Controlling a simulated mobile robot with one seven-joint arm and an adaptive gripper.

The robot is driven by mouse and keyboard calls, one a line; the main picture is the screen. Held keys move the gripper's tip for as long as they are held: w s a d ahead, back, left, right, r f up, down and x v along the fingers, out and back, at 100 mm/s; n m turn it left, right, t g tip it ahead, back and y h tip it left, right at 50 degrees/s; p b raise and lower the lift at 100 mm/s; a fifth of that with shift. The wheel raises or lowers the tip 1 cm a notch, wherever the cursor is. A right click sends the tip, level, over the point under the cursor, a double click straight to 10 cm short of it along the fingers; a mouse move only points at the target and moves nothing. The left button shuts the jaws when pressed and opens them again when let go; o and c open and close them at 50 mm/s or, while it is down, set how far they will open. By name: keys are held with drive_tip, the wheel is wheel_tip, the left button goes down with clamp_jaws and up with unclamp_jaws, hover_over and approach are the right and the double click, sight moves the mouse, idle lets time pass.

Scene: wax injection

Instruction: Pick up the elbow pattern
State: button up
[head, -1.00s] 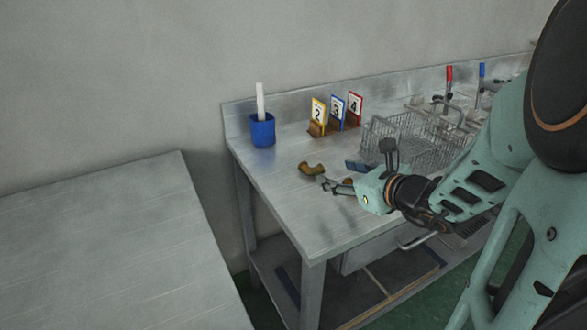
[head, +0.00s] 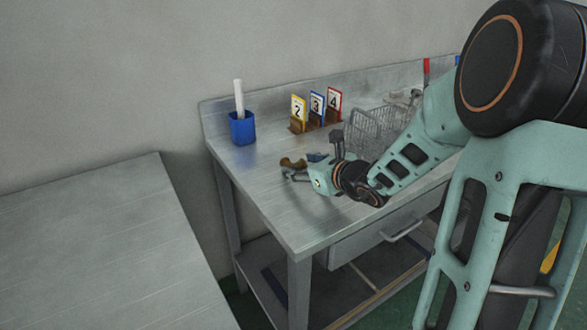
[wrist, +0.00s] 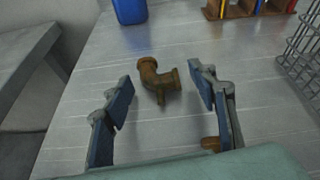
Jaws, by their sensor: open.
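The elbow pattern (wrist: 157,80) is a brown, bent pipe shape lying on the metal table. In the wrist view it lies just beyond and between the fingertips of my gripper (wrist: 160,92), apart from both. The fingers have blue pads and are spread open with nothing between them. In the head view the elbow pattern (head: 293,163) shows at the tips of my gripper (head: 294,175), which partly covers it. A second brown piece (wrist: 211,144) shows low by the right finger in the wrist view, mostly hidden.
A blue cup (head: 242,128) with a white stick stands at the table's back left. Numbered cards (head: 316,108) in brown holders stand at the back. A wire basket (head: 375,130) is to the right. The table's left part (head: 245,170) is bare. Another table (head: 90,240) stands at left.

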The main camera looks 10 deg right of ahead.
drive_tip(key=shift+w, duration=0.1)
drive_tip(key=c, duration=1)
drive_tip(key=shift+c, duration=0.2)
